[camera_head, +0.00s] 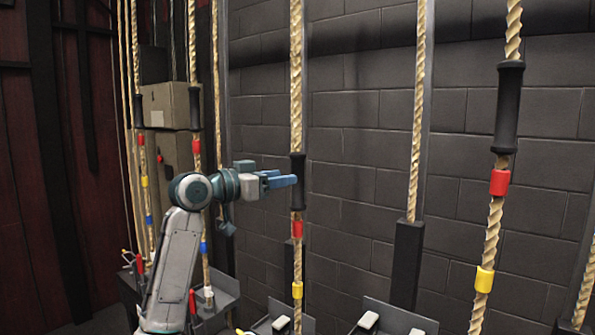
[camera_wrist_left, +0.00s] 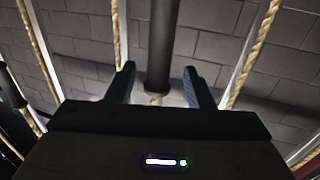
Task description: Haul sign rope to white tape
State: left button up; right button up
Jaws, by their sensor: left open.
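A tan rope (camera_head: 296,70) hangs at the middle of the head view, with a black grip sleeve (camera_head: 297,165) on it. Below the sleeve are a red tape band (camera_head: 297,229) and a yellow band (camera_head: 297,290). My left gripper (camera_head: 290,181) is open, its blue fingers level with the lower part of the sleeve. In the left wrist view a black sleeve (camera_wrist_left: 161,45) shows between the two spread fingertips; I cannot tell whether they touch it. No label shows which rope is the sign rope, and I cannot make out white tape on the middle rope.
Another rope with a black sleeve (camera_head: 508,107) and red and yellow bands hangs at the right. A plain rope (camera_head: 417,110) runs down to a dark post (camera_head: 406,262). More banded ropes and cardboard boxes (camera_head: 168,106) are at the left. A dark block wall (camera_head: 350,130) stands behind.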

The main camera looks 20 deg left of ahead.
aim_at(294, 204)
pick_arm(q)
jog(key=p+x, duration=0.1)
jog(key=x, duration=0.3)
jog(key=shift+w+d+r, duration=0.15)
jog(key=shift+w+d, duration=0.05)
jog(key=shift+d, duration=0.05)
jog(key=shift+w+d, duration=0.3)
jog(key=shift+w, duration=0.25)
